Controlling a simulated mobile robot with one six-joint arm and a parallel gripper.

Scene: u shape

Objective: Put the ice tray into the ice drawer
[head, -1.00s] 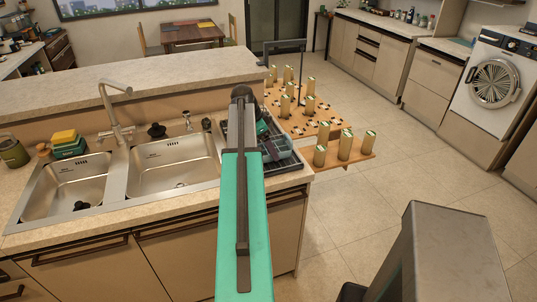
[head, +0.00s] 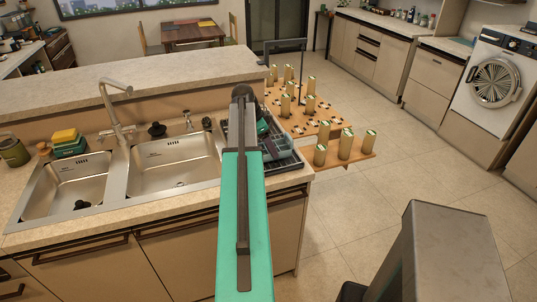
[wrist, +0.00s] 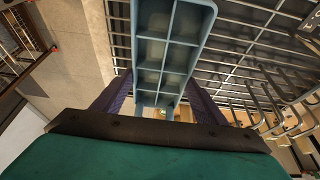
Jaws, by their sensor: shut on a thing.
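The ice tray (wrist: 168,50) is a blue-grey tray with two rows of open compartments. In the wrist view it reaches from the top edge down between the two dark purple fingers of my gripper (wrist: 160,100). My gripper is shut on the tray's near end. In the head view my teal arm reaches over the dish rack and mostly hides the gripper; a grey-blue piece that looks like the tray (head: 279,147) shows just right of the arm. No ice drawer can be made out in either view.
A dark wire dish rack (wrist: 235,75) lies behind the tray, with upright wire prongs at right. In the head view the double sink (head: 172,165) is left of the arm. Beyond the counter's right end stand wooden boards with several gold cylinders (head: 345,145). Open floor lies at right.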

